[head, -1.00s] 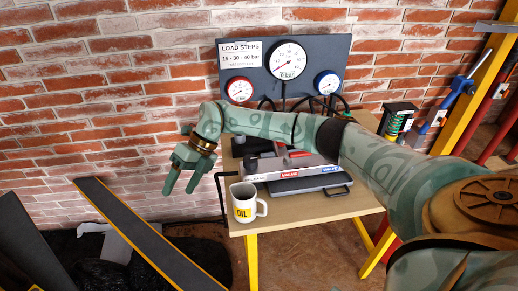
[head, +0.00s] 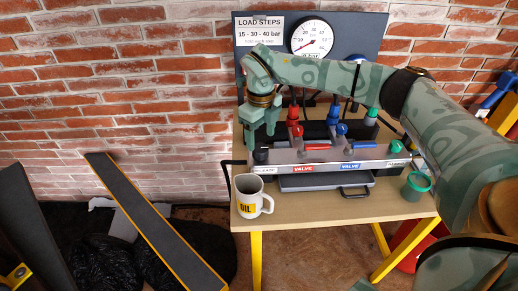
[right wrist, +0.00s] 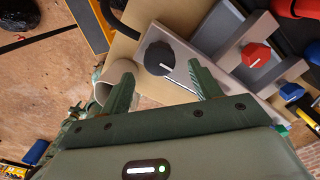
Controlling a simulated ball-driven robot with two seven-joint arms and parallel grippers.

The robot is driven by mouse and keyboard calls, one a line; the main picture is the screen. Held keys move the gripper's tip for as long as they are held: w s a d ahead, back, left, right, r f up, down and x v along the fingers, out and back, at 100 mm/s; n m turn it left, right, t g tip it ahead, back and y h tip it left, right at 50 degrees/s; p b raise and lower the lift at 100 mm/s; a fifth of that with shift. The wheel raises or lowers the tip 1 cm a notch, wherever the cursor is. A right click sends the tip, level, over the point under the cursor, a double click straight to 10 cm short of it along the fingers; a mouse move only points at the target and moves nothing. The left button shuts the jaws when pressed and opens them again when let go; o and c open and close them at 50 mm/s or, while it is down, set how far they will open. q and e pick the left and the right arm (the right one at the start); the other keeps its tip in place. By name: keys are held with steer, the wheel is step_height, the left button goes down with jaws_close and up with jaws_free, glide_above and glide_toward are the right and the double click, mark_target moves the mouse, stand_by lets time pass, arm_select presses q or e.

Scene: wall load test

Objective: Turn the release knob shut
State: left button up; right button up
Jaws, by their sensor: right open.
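The valve block (head: 330,163) is a grey bar on the bench with a black knob (head: 260,156) at its left end, apparently the release knob. The black knob also shows in the right wrist view (right wrist: 160,58), with a white pointer line across its top. My right gripper (head: 261,133) is open and points down, just above the black knob. In the right wrist view the fingertips (right wrist: 162,75) are spread, with the knob just beyond the gap between them. I cannot see the fingers touching it. My left gripper is not in view.
A green cup (head: 415,185) stands at the right. Red (head: 296,130) and blue (head: 341,129) valve knobs sit along the block. A gauge panel (head: 360,45) rises behind.

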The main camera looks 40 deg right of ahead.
mark_target(260, 148)
step_height(260, 148, down, 4)
steer(key=shift+f+b, duration=0.1)
steer(key=shift+b, duration=0.35)
steer(key=c, duration=1)
